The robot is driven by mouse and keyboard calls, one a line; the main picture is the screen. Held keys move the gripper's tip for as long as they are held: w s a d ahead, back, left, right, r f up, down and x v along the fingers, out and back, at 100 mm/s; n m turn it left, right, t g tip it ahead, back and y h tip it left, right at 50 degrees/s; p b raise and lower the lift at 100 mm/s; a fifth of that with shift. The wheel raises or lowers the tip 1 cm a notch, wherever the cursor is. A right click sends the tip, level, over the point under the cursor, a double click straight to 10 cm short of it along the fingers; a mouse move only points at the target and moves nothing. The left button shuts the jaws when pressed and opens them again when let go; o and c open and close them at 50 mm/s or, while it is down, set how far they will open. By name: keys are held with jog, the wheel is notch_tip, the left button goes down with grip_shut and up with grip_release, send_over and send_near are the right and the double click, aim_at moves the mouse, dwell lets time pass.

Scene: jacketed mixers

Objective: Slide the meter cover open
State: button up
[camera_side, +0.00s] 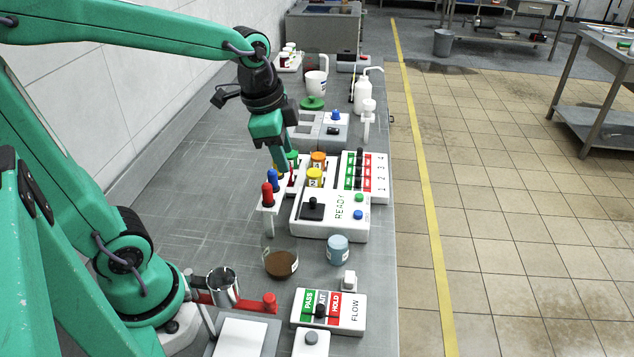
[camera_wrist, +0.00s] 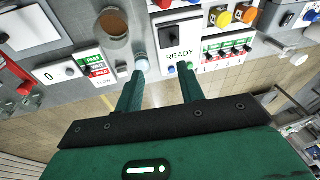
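No part is labelled as a meter cover, so I cannot tell for sure which it is. A black square plate with a round black knob (camera_side: 313,209) sits on the white console (camera_side: 334,229) marked READY; this plate also shows in the wrist view (camera_wrist: 173,36) and may be the cover. My gripper (camera_side: 281,168) is above the bench, beyond the console's left side in the side view. In the wrist view my gripper (camera_wrist: 161,73) has its two green fingers apart, with nothing held between them.
A rack with red and blue knobs (camera_side: 268,193) stands left of the console. A brown-filled beaker (camera_side: 281,264) and a blue jar (camera_side: 338,250) stand in front. A PASS/HOLD slider box (camera_side: 330,311) is nearer. The bench's left side (camera_side: 190,190) is clear.

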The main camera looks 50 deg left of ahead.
aim_at(313, 198)
jog(key=shift+w+a+f+m+g, duration=0.3)
jog(key=shift+w+f+m+g, duration=0.15)
jog(key=shift+w+f+m, duration=0.9)
jog(key=shift+w+a+f+m+g, duration=0.25)
jog(key=shift+w+f+m+g, duration=0.25)
jog(key=shift+w+f+m, duration=0.85)
jog(key=shift+w+a+f+m+g, duration=0.3)
jog(key=shift+w+f+m+g, duration=0.15)
jog(key=shift+w+f+m, duration=0.9)
jog(key=shift+s, duration=0.1)
jog(key=shift+f, duration=3.8)
grip_shut()
